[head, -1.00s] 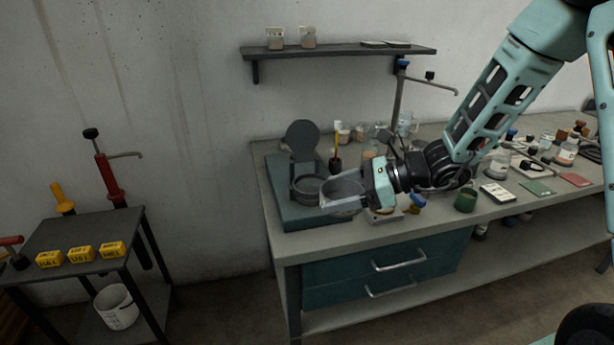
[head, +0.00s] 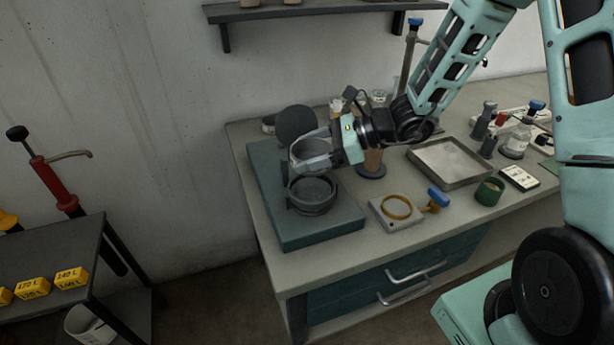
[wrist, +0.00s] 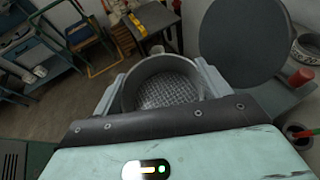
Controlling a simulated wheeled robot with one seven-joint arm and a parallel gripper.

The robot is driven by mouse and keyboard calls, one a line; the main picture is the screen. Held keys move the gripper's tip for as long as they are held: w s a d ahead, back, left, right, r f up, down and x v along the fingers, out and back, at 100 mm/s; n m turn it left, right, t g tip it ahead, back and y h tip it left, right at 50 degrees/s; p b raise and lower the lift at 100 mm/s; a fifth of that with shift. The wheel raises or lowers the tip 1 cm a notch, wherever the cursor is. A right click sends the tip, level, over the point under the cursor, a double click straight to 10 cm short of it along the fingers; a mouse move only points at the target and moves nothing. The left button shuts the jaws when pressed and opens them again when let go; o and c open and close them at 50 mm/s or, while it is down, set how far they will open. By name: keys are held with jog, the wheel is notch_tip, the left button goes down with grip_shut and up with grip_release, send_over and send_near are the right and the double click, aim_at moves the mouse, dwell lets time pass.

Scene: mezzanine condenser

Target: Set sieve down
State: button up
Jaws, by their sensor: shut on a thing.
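The sieve (head: 307,151) is a round, light grey, mesh-bottomed pan; it also shows in the wrist view (wrist: 165,88), level and apparently empty. My gripper (head: 318,152) is shut on it, with one pale finger along each side. In the head view the sieve hangs over the back of a dark round bowl (head: 312,194) and partly covers its raised round lid (head: 297,124). The bowl sits on a teal block (head: 335,219). The lid shows large at the right of the sieve in the wrist view (wrist: 243,40). The exact gap between sieve and bowl cannot be told.
A grey scale (head: 397,222) with a yellow ring, a shallow metal tray (head: 450,163) and a green mug (head: 489,191) stand to the right on the bench. A wall shelf (head: 320,10) is above. The teal block's front right top is clear.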

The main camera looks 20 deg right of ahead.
aim_at(309, 190)
jog(key=shift+f+p, duration=0.45)
jog(key=shift+f, duration=3.25)
jog(key=shift+f, duration=0.15)
jog(key=o, duration=1)
